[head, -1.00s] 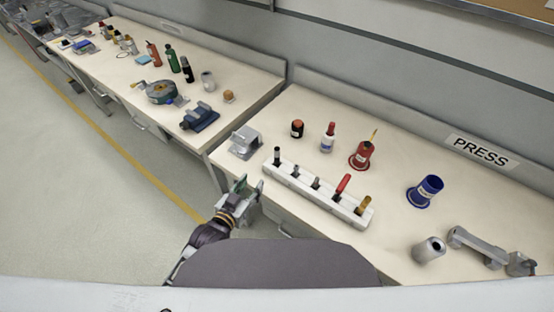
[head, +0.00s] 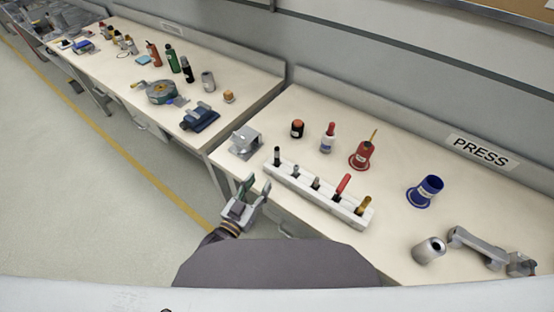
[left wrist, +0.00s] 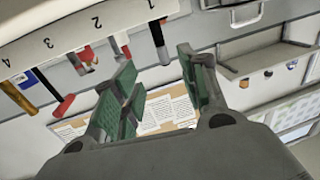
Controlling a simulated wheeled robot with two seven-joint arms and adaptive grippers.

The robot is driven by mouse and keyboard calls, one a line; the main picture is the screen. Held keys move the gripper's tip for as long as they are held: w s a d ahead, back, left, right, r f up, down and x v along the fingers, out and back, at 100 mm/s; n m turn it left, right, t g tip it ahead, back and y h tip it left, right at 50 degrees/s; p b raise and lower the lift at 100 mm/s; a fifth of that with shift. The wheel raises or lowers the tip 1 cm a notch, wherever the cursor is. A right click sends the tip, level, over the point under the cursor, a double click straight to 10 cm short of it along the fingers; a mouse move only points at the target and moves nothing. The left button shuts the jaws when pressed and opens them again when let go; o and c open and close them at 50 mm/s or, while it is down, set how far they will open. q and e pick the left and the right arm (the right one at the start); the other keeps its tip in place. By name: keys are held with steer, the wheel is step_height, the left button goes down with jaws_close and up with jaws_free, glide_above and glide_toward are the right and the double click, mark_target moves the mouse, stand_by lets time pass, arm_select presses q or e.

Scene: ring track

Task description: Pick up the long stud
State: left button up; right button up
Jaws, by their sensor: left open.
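A white rack (head: 321,202) stands on the near bench and holds several upright pieces. They include a black-topped piece (head: 277,155) at its left end, short grey pieces (head: 295,170), a red-handled piece (head: 343,186) and a yellow one (head: 364,205). I cannot tell for sure which is the long stud. My left gripper (head: 257,188) is open and empty, in front of the bench edge, left of and below the rack. The left wrist view shows its green-padded fingers (left wrist: 160,68) apart, with the numbered rack (left wrist: 58,35) and black piece (left wrist: 158,38) beyond. My right gripper is not in view.
A grey metal block (head: 245,141) sits left of the rack. Behind it stand a black-and-orange jar (head: 297,129), a bottle (head: 328,138) and a red container (head: 362,154). A blue cup (head: 425,190) and grey cylinder (head: 429,250) are on the right.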

mark_target(276, 157)
arm_select(q)
steer(key=x, duration=0.3)
steer(key=shift+w+d, duration=0.3)
steer(key=shift+w, duration=0.25)
steer(key=shift+x, duration=1.4)
steer(key=shift+w+d, duration=0.15)
steer(key=shift+w, duration=0.15)
steer(key=shift+w+d, duration=0.15)
steer(key=shift+w, duration=0.15)
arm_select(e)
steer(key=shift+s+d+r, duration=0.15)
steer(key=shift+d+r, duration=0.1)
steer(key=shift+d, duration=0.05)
arm_select(q)
steer(key=shift+w+d+p, duration=0.1)
steer(key=shift+w+p, duration=0.05)
steer(key=shift+p, duration=0.15)
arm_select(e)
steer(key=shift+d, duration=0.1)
